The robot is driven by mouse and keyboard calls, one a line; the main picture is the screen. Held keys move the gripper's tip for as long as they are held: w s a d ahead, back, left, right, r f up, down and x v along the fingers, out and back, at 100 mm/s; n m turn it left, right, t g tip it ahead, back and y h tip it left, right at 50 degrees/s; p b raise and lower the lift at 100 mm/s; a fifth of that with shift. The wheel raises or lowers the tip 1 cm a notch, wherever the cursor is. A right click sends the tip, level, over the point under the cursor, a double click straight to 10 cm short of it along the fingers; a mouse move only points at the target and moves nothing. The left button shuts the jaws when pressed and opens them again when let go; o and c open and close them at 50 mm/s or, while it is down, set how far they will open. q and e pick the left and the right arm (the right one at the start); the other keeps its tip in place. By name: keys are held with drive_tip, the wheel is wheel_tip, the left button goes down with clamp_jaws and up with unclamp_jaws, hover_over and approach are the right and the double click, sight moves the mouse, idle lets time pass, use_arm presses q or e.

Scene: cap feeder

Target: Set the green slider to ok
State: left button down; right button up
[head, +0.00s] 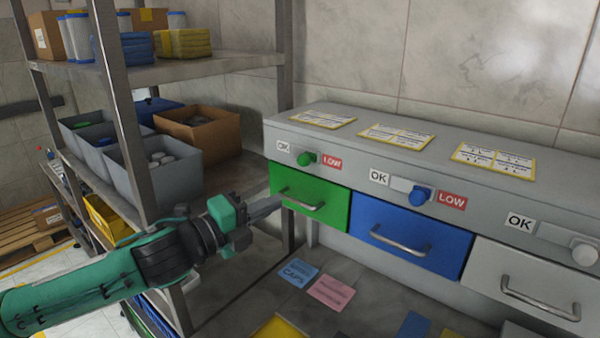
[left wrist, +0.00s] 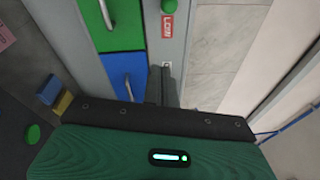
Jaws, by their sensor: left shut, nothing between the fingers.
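The green slider knob (head: 306,159) sits on a short pale track above the green drawer (head: 312,197). It is at the right part of the track, close to the red LOW label (head: 332,163) and apart from the white OK label (head: 283,147). The knob also shows at the top edge of the left wrist view (left wrist: 168,6), with LOW below it. My left gripper (head: 278,202) is shut and empty. In the head view it appears at the left edge of the green drawer, below the slider. Its dark fingers also show in the left wrist view (left wrist: 163,85).
A blue slider knob (head: 421,195) and a white knob (head: 585,254) lie to the right, above a blue drawer (head: 405,236) and a grey one. Drawer handles stick out. A shelf post (head: 125,110) and grey bins (head: 165,170) stand left.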

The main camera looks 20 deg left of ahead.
sight(306, 159)
use_arm(q)
drive_tip(key=shift+r, duration=0.15)
drive_tip(key=w+d+r+p, duration=0.1)
drive_tip(key=w+d+p, duration=0.1)
drive_tip(key=w+p, duration=0.5)
drive_tip(key=w, duration=0.4)
drive_tip(key=shift+d+r, duration=0.2)
drive_tip(key=shift+r, duration=0.05)
drive_tip(key=shift+w, duration=0.15)
idle(0.4)
